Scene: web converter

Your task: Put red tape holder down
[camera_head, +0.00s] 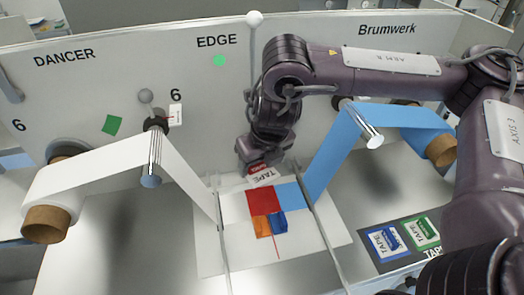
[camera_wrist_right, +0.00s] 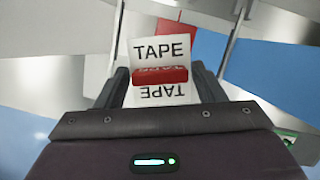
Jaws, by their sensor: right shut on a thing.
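The red tape holder (camera_head: 254,169) has a white label reading TAPE and sits at the tip of my right gripper (camera_head: 258,165) in the head view, just behind the white splice plate's red patch. In the right wrist view my right gripper (camera_wrist_right: 160,88) has its two dark fingers on either side of the holder (camera_wrist_right: 160,77), shut on it. Whether the holder touches the surface below is hard to tell. A dark mat (camera_head: 373,250) at the lower right carries a blue tape holder (camera_head: 385,243) and a green tape holder (camera_head: 421,231). My left gripper is not in view.
A red patch (camera_head: 263,202) lies where the white web (camera_head: 105,172) and blue web (camera_head: 322,160) meet on the plate (camera_head: 320,237). Orange (camera_head: 262,227) and blue (camera_head: 279,223) pieces lie in front. Rollers (camera_head: 154,160) and thin rods flank the plate.

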